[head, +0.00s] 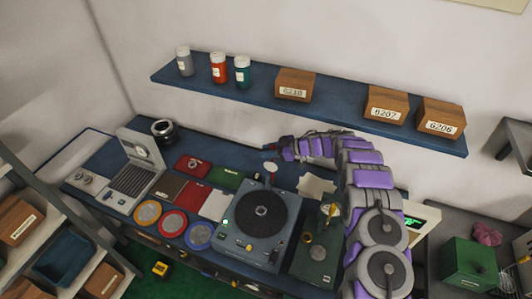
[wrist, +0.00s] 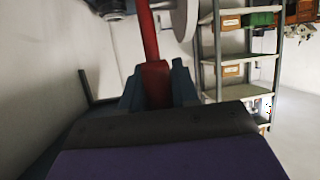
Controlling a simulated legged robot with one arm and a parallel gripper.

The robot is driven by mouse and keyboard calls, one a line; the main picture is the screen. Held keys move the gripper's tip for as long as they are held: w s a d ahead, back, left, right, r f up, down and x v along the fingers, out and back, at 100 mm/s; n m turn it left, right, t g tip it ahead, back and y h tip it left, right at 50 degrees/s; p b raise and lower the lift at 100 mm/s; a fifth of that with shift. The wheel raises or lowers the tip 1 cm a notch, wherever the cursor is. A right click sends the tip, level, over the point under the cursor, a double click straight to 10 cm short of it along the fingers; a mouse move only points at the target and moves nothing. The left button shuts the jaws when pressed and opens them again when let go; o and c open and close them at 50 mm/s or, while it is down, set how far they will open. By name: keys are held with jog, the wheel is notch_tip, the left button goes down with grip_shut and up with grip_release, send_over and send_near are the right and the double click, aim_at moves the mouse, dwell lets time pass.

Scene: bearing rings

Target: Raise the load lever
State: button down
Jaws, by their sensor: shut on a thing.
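The load lever (wrist: 150,40) is a red bar in the wrist view. It runs from the top edge down between the blue fingers of my gripper (wrist: 158,88), which are shut on it. In the head view, my gripper (head: 272,153) is behind the blue-grey machine (head: 236,226), which carries a dark round plate (head: 262,210). The lever is mostly hidden there by the gripper. A pale round disc (wrist: 186,18) is right of the lever in the wrist view.
A wall shelf (head: 230,93) with jars and wooden boxes is above the bench. A red tray (head: 193,168) and a green tray (head: 227,179) lie left of my gripper. A green block (head: 316,252) stands right of the machine. Racks (wrist: 208,60) show in the wrist view.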

jog(key=shift+w+d+f, duration=0.15)
jog(key=shift+w+d, duration=0.05)
jog(key=shift+w, duration=0.05)
dwell(0.3)
jog(key=c, duration=1.3)
grip_release()
jog(key=o, duration=0.4)
jog(key=shift+w+d, duration=0.1)
jog(key=shift+w, duration=0.2)
jog(key=shift+c, duration=0.2)
jog(key=shift+s, duration=0.15)
